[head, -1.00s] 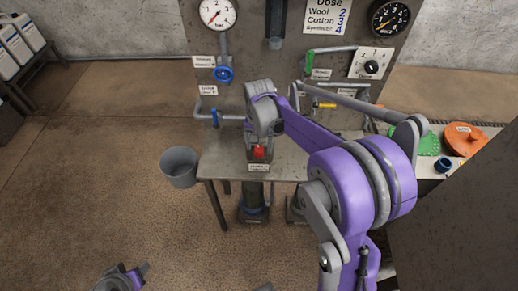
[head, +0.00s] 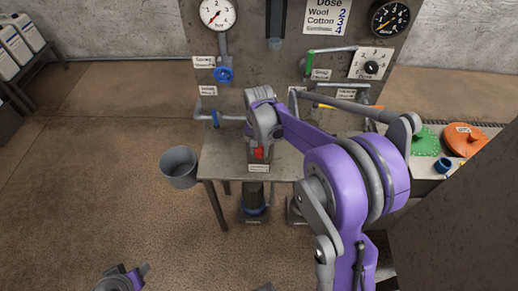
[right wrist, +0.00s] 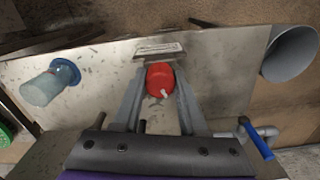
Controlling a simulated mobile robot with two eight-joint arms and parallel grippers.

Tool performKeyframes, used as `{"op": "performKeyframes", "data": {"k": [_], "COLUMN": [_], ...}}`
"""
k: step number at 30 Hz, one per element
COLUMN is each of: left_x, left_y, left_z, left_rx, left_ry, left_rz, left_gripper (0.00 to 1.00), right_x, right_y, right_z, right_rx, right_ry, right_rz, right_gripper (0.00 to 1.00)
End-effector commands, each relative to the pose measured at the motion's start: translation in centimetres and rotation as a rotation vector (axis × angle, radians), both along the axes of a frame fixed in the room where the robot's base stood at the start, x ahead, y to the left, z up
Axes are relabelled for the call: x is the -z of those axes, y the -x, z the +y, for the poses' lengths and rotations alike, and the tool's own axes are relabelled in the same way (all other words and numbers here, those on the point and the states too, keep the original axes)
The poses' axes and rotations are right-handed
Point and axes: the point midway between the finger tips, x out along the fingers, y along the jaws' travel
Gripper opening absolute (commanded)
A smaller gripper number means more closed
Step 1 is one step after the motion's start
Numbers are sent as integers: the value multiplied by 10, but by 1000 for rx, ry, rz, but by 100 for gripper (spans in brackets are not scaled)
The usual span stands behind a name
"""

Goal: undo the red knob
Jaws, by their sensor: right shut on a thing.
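The red knob (head: 258,154) sits at the front edge of the metal bench (head: 223,171), just above a small label plate, and is partly hidden by my right gripper. In the right wrist view the red knob (right wrist: 160,78) is round, with a small white mark on its face. My right gripper (right wrist: 159,92) has one finger on each side of it and is shut on it. In the head view the right gripper (head: 259,145) points down at the knob. Part of my left gripper (head: 135,275) shows at the bottom left, away from the bench; its jaw opening is unclear.
A grey bucket (head: 179,168) stands on the floor left of the bench. A blue valve wheel (head: 223,74), pipes and gauges are on the panel behind. A clear blue-rimmed jar (right wrist: 50,83) shows in the wrist view. The orange lid (head: 466,140) lies at the right.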

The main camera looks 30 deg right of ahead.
Motion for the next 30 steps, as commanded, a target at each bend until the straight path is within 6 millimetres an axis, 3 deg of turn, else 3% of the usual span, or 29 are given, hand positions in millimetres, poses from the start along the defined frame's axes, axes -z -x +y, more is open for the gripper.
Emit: {"op": "performKeyframes", "data": {"k": [9, 16, 17, 21, 30], "left_x": [6, 5, 5, 5, 5], "left_y": [2, 1, 1, 1, 2], "left_z": [0, 0, 0, 0, 0], "left_rx": [0, 0, 0, 0, 0], "left_ry": [0, 0, 0, 0, 0], "left_rz": [3, 3, 3, 3, 3], "left_gripper": [50, 50, 50, 50, 50], "right_x": [0, 0, 0, 0, -1], "right_y": [0, 0, 0, 0, 0], "right_z": [0, 0, 0, 0, 0], "right_rx": [132, 134, 133, 133, 132], "right_ry": [0, 0, 0, 0, 0], "right_rz": [0, 0, 0, 0, 0], "right_gripper": [0, 0, 45, 70, 72]}}
